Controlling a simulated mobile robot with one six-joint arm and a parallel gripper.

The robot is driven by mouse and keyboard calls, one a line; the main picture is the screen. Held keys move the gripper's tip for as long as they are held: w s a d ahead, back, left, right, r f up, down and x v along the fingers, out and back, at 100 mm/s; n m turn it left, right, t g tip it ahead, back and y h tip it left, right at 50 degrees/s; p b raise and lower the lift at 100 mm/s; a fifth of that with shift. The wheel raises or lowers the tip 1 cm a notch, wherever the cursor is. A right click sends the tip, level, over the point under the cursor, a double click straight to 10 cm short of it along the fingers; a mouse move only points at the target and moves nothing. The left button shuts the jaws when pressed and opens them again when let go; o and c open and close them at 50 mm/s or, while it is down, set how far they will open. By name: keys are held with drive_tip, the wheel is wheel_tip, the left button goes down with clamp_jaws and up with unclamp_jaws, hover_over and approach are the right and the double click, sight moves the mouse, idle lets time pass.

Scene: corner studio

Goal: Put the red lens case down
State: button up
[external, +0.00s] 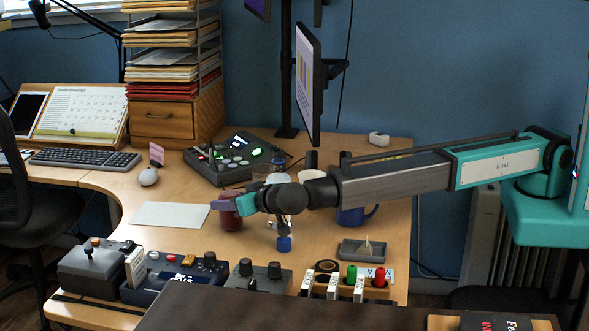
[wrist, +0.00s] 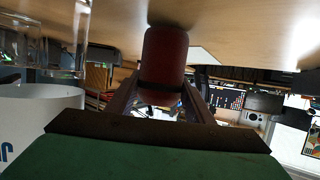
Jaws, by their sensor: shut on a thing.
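The red lens case (external: 231,217) is a dark red cylinder over the middle of the wooden desk, just right of a pale sheet. My gripper (external: 226,204) reaches in from the right and is shut on it, covering its upper part. In the wrist view the red lens case (wrist: 165,55) sits between the two fingers of my gripper (wrist: 163,98). The desk surface appears at the top of that view, and the case's far end meets it in the picture. Whether it touches the desk or hangs slightly above, I cannot tell.
The pale sheet (external: 170,215) lies left of the case. A mixer with lit buttons (external: 236,158) stands behind. A white cup (external: 311,175) and a blue mug (external: 357,216) stand to the right. Control boxes (external: 175,278) line the front edge. A grey tray (external: 362,251) lies front right.

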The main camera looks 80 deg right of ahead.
drive_tip(key=shift+f, duration=0.2)
drive_tip(key=shift+f, duration=0.15)
drive_tip(key=o, duration=1.4)
drive_tip(key=shift+r, duration=0.2)
drive_tip(key=v, duration=1.2)
drive_tip(key=shift+b, duration=0.35)
drive_tip(key=shift+f, duration=0.15)
